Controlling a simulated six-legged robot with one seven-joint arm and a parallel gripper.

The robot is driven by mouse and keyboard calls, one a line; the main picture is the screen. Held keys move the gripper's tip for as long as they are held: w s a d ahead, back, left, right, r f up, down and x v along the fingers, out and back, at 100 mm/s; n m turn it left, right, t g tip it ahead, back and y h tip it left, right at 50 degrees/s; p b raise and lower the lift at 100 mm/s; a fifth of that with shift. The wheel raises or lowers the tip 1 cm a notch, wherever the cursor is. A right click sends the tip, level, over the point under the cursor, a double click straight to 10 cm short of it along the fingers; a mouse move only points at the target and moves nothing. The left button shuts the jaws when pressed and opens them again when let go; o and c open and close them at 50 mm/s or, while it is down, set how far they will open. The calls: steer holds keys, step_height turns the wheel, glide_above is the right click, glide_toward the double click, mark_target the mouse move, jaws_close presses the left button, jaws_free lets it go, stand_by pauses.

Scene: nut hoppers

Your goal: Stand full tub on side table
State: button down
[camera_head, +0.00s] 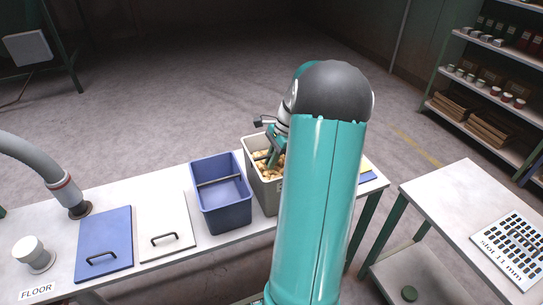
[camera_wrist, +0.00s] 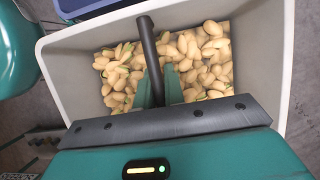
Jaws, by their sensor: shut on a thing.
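The grey-white tub (camera_head: 260,192) holds many pistachio nuts and stands at the middle of the long bench, beside a blue tub. My arm hides its right part. In the wrist view the tub (camera_wrist: 262,55) fills most of the picture, with a dark bar handle (camera_wrist: 147,38) across its opening. My gripper (camera_wrist: 157,92) is shut on the handle, above the nuts (camera_wrist: 205,60). It also shows in the head view (camera_head: 274,152) over the tub. I cannot tell whether the tub touches the bench. The side table (camera_head: 447,198) is at the right, apart from the bench.
The blue tub (camera_head: 224,205) looks empty. A blue lid (camera_head: 104,240), a white lid (camera_head: 163,226) and a grey pipe (camera_head: 40,160) are on the bench (camera_head: 150,276). A perforated plate (camera_head: 513,245) marked "slot 11 mm" lies on the side table; its left part is clear. Shelves (camera_head: 490,80) stand behind.

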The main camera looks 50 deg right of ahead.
steer(key=c, duration=1.8)
jaws_free()
steer(key=shift+f, duration=0.1)
steer(key=o, duration=0.3)
steer(key=v, duration=1.2)
steer(key=shift+s, duration=0.1)
steer(key=w+a+r+n+h, duration=0.1)
steer(key=w+a+r+n, duration=0.15)
steer(key=a, duration=0.55)
steer(key=w+a+r+n+h, duration=0.1)
steer(key=a+r+n, duration=0.25)
steer(key=a, duration=0.35)
steer(key=w+a+r+n+h, duration=0.15)
steer(key=a+n, duration=0.25)
steer(key=a, duration=0.4)
steer(key=s+a+n+t, duration=0.1)
steer(key=s+a+n, duration=0.2)
steer(key=a, duration=0.4)
steer(key=s+a+n+t, duration=0.1)
steer(key=s+a+n, duration=0.2)
steer(key=a+n, duration=0.3)
steer(key=s+a+f+n+t, duration=0.1)
steer(key=s+a+n, duration=0.3)
steer(key=a, duration=0.4)
steer(key=shift+s+a+f+n+t+h, duration=0.1)
steer(key=shift+a+n+t+h, duration=0.15)
steer(key=shift+n, duration=0.35)
